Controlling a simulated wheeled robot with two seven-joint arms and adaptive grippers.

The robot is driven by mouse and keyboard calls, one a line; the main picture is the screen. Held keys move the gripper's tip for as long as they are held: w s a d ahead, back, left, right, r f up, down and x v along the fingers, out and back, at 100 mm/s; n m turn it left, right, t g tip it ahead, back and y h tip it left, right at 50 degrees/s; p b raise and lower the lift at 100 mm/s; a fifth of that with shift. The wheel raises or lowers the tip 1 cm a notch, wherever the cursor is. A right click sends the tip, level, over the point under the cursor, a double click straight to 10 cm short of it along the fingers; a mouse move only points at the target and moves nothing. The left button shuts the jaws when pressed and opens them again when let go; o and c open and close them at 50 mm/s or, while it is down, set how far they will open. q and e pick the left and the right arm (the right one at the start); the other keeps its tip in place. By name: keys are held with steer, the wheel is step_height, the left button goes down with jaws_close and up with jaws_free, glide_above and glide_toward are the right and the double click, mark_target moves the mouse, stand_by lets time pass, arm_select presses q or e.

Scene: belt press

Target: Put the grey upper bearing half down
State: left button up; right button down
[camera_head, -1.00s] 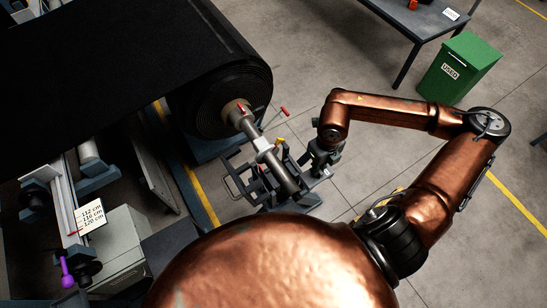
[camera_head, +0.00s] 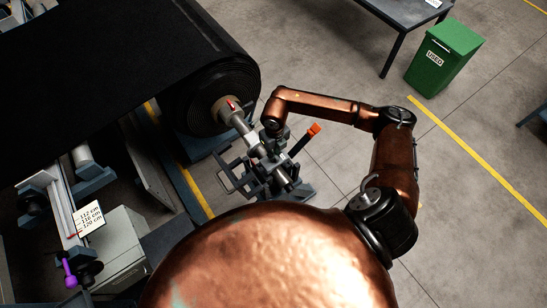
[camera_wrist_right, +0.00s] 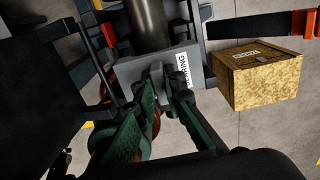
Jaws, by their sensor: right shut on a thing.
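The grey upper bearing half (camera_wrist_right: 143,67) is a grey block with a white label reading "BEARING" in the right wrist view. My right gripper (camera_wrist_right: 167,76) has its green fingers shut on it. A dark round shaft (camera_wrist_right: 148,22) runs up the picture beyond the block. Whether the block touches the shaft I cannot tell. In the head view, my right gripper (camera_head: 272,150) is over the bearing stand (camera_head: 283,186) at the end of the roll's shaft, and my wrist partly hides the block there. My left gripper is not in view.
A dark bar with an orange end (camera_head: 314,128) juts up beside the stand. A large black belt roll (camera_head: 215,95) is at the upper left. A yellowish box (camera_wrist_right: 255,75) is right of the block. A green bin (camera_head: 443,58) stands on open floor at the upper right.

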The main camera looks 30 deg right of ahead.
steer(key=shift+w+a+f, duration=0.1)
steer(key=shift+a+f, duration=0.05)
step_height(320, 180, down, 3)
steer(key=shift+r+p, duration=0.15)
steer(key=shift+p, duration=0.4)
steer(key=shift+f, duration=0.5)
steer(key=c, duration=2)
jaws_free()
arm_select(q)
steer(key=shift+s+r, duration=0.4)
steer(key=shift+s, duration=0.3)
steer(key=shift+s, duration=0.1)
